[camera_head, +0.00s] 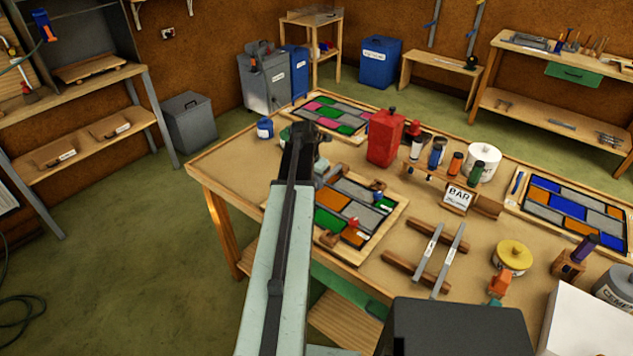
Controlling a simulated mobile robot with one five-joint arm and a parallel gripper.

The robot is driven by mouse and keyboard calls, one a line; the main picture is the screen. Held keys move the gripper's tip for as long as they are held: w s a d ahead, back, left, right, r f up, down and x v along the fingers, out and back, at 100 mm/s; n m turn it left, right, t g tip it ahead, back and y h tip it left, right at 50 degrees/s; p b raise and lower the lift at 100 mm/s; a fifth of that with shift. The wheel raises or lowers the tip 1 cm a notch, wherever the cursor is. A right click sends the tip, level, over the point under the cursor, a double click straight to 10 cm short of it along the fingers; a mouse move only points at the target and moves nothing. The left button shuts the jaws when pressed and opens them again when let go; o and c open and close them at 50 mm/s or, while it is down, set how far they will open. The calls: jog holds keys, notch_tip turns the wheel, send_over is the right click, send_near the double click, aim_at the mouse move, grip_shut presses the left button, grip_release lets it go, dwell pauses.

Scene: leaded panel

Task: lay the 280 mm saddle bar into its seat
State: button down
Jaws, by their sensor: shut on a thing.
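The leaded panel in front (335,214) lies in a wooden frame (386,226) at the table's middle left. It has green, grey, orange and blue panes. My gripper (318,163) is at the far end of my arm, over the panel's upper left corner. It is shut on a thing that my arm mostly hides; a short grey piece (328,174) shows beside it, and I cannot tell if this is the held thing. Two grey bars with white labels, a left one (427,251) and a right one (449,259), lie across wooden rests (397,262). Their lengths are unreadable. The seat cannot be made out.
A red can (385,137) stands just right of my gripper. A bottle rack (430,175) and a "BAR" sign (457,197) are farther right. Other panels lie behind (330,115) and at right (575,208). A yellow-lidded tin (513,256) stands near the bars.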

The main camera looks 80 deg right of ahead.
jog(key=shift+f+b, duration=0.6)
jog(key=shift+f, duration=0.1)
jog(key=c, duration=1.3)
grip_release()
jog(key=shift+r, duration=0.1)
jog(key=p+v, duration=0.7)
jog(key=v, duration=0.1)
jog(key=shift+s+p, duration=0.1)
jog(key=shift+p, duration=0.3)
